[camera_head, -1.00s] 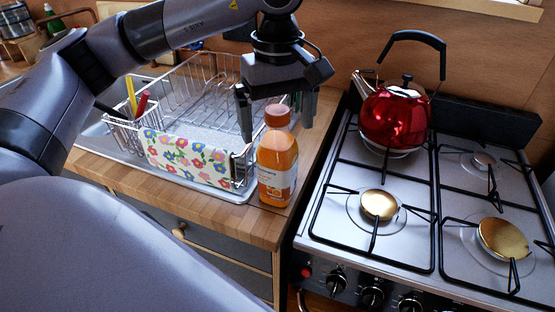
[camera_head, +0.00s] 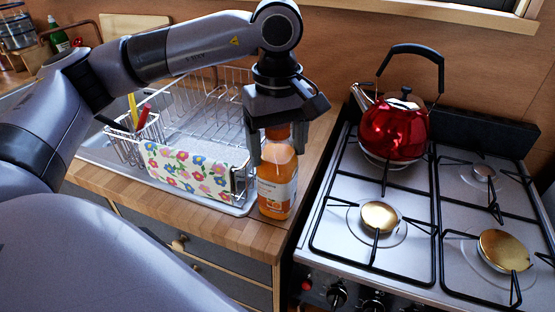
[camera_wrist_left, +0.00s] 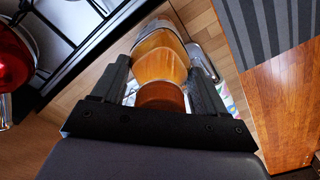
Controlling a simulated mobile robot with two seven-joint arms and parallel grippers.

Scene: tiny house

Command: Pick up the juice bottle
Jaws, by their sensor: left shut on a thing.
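The juice bottle (camera_head: 277,190) is orange with a white label and an orange cap. It stands upright on the wooden counter, between the dish rack and the stove. My left gripper (camera_head: 277,156) comes down over it from above, with one finger on each side of its upper part, and is shut on it. In the left wrist view the bottle (camera_wrist_left: 160,62) lies between the two fingers (camera_wrist_left: 160,85), its cap nearest the palm. My right gripper is not in view.
A wire dish rack (camera_head: 205,100) with a flowered cloth (camera_head: 188,172) stands close left of the bottle. The gas stove (camera_head: 335,235) is close on the right, with a red kettle (camera_head: 393,130) on its back burner. Little bare counter (camera_head: 235,228) shows in front.

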